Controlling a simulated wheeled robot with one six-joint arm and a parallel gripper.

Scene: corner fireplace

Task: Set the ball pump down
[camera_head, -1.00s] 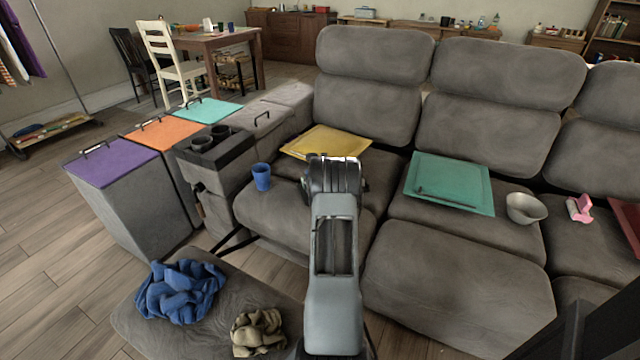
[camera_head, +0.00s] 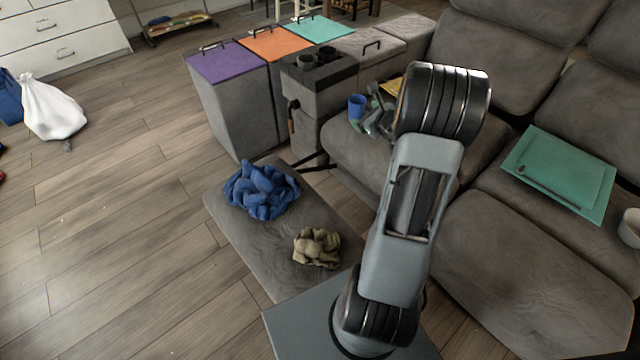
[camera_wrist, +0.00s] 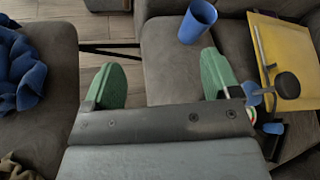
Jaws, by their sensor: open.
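My gripper (camera_wrist: 162,82) is open and empty, its two green fingertips wide apart above the left sofa seat. In the head view, my gripper (camera_head: 368,118) shows partly beside my arm, close to the blue cup (camera_head: 357,105). The blue cup (camera_wrist: 198,20) stands beyond the right fingertip in the wrist view. An item with a grey rod, a round black part and blue bits (camera_wrist: 287,85) is at the right, by the yellow board (camera_wrist: 296,48); it may be the ball pump, but I cannot tell for sure. My arm hides most of that area in the head view.
A blue cloth (camera_head: 262,190) and a khaki cloth (camera_head: 316,248) lie on the grey footrest (camera_head: 345,215). A teal board (camera_head: 575,165) with a dark rod on it lies on the seat at the right. Bins with coloured lids (camera_head: 228,62) stand beyond.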

